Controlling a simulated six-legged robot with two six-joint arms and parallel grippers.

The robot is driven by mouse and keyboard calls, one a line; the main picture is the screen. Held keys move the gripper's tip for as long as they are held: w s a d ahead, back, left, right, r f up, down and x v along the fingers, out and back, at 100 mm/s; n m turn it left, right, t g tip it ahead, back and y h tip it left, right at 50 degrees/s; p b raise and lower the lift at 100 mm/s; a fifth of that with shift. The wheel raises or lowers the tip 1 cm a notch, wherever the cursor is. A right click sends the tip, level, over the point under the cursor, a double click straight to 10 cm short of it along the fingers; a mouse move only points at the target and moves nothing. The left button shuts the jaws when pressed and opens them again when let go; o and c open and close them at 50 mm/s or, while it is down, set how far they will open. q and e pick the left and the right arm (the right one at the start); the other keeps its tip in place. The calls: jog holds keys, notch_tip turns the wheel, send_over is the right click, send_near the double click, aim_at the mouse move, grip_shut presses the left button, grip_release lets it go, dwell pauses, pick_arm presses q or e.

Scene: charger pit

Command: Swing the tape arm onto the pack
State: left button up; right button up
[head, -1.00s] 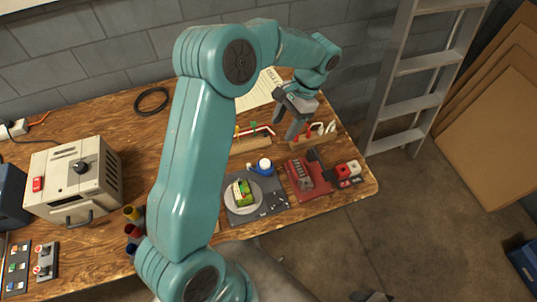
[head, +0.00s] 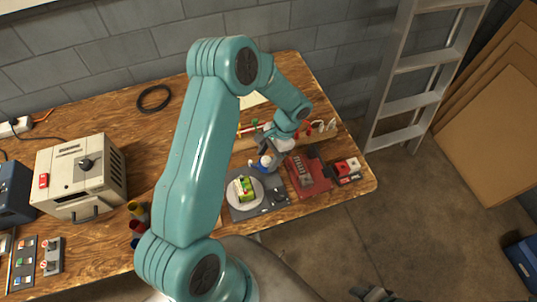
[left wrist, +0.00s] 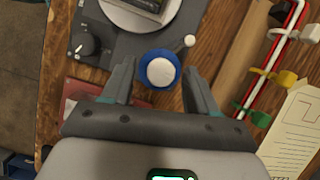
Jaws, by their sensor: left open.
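The tape arm (head: 264,163) shows as a blue round piece with a white top at the back edge of a grey plate. In the left wrist view the blue piece (left wrist: 160,70) has a short white-tipped rod pointing up and right. The pack (head: 245,188) is a green and yellow block on a white round disc (head: 231,199), in front of the tape arm. My left gripper (left wrist: 157,92) is open and empty, its fingers on either side of the blue piece; contact cannot be told. A dark part at the bottom edge may be my right gripper (head: 374,293); its jaws are unclear.
A red fixture (head: 309,182) stands right of the grey plate (head: 272,207). A rack with a red-and-white rod (left wrist: 282,45) lies behind. A beige box (head: 80,175) and coloured cups (head: 137,227) stand left. A ladder (head: 405,105) stands right of the bench.

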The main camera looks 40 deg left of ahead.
pick_arm(q)
jog(key=shift+w, duration=0.1)
jog(key=c, duration=1)
jog(key=shift+c, duration=0.2)
jog(key=shift+a+f, duration=0.1)
jog(key=shift+a+f+n+h+b, duration=0.1)
jog(key=shift+n+h+b, duration=0.3)
jog(key=shift+n+b, duration=0.75)
jog(key=n+h+b, duration=0.1)
jog(key=n, duration=0.1)
jog(key=shift+a+n+b, duration=0.1)
jog(key=shift+n+b, duration=0.2)
jog(key=shift+n, duration=0.05)
jog(key=n+h+b, duration=0.1)
jog(key=n, duration=0.2)
jog(key=shift+a+b, duration=0.1)
jog(key=shift+b, duration=0.2)
jog(key=shift+a+r+n+t+h+b, duration=0.15)
jog(key=shift+n+t+h+b, duration=0.15)
jog(key=shift+n, duration=0.65)
jog(key=shift+d+r+n+t+h+b, duration=0.1)
jog(key=shift+n+t+h+b, duration=0.25)
jog(key=shift+n, duration=0.6)
jog(key=shift+a, duration=0.1)
